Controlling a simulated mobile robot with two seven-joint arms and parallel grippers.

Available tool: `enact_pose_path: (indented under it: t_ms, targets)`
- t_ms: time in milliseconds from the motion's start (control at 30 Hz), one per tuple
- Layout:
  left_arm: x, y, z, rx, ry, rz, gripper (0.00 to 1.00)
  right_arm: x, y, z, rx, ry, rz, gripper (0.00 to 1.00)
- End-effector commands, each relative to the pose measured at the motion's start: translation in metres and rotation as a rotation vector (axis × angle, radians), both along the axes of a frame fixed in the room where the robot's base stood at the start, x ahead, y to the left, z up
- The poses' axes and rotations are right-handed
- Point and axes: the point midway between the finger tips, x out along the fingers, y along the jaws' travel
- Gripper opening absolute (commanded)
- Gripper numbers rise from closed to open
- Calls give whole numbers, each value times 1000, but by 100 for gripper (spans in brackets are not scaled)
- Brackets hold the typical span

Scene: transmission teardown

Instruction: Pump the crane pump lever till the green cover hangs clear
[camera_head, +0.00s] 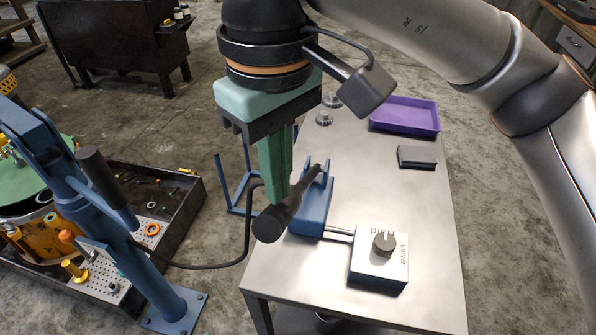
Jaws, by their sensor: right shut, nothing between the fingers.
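The pump lever (290,206) is a thick black bar. It slopes from the blue pump (312,213) on the metal table toward the lower left, its end past the table edge. My right gripper (274,196) points down with its green fingers shut and empty, right beside the lever in the picture. I cannot tell whether they touch it. The blue crane (130,245) stands at the left. The green cover (28,178) shows at the left edge, partly behind the crane; whether it hangs clear cannot be told. My left gripper is out of view.
A valve box (378,270) with a knob (384,243) marked "Lower" sits at the table's front. A purple tray (405,115), a dark block (417,157) and grey gears (324,118) lie farther back. A black hose (205,266) runs between crane and table.

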Motion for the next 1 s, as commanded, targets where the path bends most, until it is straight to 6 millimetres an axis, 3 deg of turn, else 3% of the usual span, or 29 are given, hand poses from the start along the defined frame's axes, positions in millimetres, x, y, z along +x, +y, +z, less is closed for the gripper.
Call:
enact_pose_path:
  t_ms: [33,100,333,633,867,900,1000]
  targets:
    - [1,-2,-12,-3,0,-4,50,-4,1,-17,-3,2,5,0]
    - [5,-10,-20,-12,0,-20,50,-11,3,-34,-5,2,6,0]
    - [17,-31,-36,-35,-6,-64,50,-31,10,-78,-8,1,4,0]
    - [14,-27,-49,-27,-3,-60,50,-41,13,-98,-7,2,0,0]
    - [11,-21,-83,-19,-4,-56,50,-51,17,-145,-8,1,1,0]
    - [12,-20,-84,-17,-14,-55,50,-53,17,-149,-8,1,0,0]
    - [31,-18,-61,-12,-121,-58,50,-54,18,-153,-7,0,-2,0]
